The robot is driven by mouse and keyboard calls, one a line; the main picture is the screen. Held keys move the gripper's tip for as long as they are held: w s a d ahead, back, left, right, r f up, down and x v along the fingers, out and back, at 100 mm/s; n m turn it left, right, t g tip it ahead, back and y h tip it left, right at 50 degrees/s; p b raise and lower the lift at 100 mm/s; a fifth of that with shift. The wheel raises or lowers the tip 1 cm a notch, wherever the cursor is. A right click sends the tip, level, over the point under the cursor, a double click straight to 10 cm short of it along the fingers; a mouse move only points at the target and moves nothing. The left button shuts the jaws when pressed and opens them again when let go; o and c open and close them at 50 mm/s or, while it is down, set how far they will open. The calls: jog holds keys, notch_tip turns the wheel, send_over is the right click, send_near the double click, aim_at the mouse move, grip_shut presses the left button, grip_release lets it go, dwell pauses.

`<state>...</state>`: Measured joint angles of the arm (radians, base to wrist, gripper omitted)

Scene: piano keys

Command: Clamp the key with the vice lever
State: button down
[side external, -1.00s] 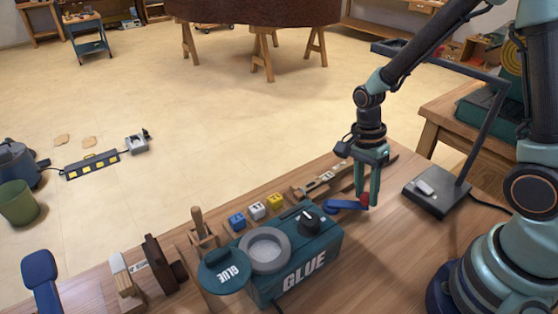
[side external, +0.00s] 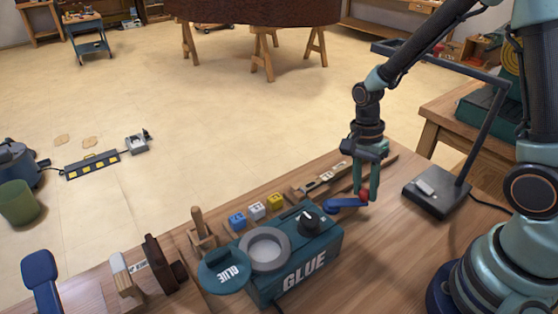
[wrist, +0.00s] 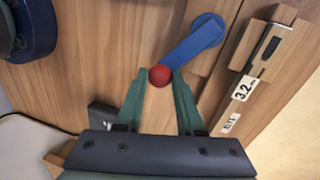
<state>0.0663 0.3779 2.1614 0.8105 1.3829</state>
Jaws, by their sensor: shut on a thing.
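The vice lever is a blue arm (side external: 345,203) with a red ball knob (side external: 364,195) at its free end. In the wrist view the blue lever (wrist: 194,42) runs from a round pivot at the upper right down to the red knob (wrist: 159,75). My gripper (side external: 366,197) points down over the bench and is shut on the red knob. In the wrist view the two green fingertips (wrist: 160,73) stand on either side of it. A long wooden piece (side external: 322,183) with white labels lies beside the lever; I cannot tell whether it is the key.
A teal GLUE box (side external: 300,262) with an open round pot stands left of the lever. Blue, white and yellow small blocks (side external: 257,210) sit behind it. A lamp base (side external: 437,190) stands to the right. The bench between lever and lamp is mostly clear.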

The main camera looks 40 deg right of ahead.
jog(key=shift+w+d+n, duration=0.15)
jog(key=shift+w+n, duration=0.35)
jog(key=shift+n, duration=0.15)
jog(key=shift+w+d+n, duration=0.15)
jog(key=shift+w+n, duration=0.35)
jog(key=shift+n, duration=0.15)
jog(key=c, duration=0.5)
grip_release()
jog(key=shift+s+r, duration=0.1)
jog(key=v, duration=1.2)
jog(key=shift+s, duration=0.1)
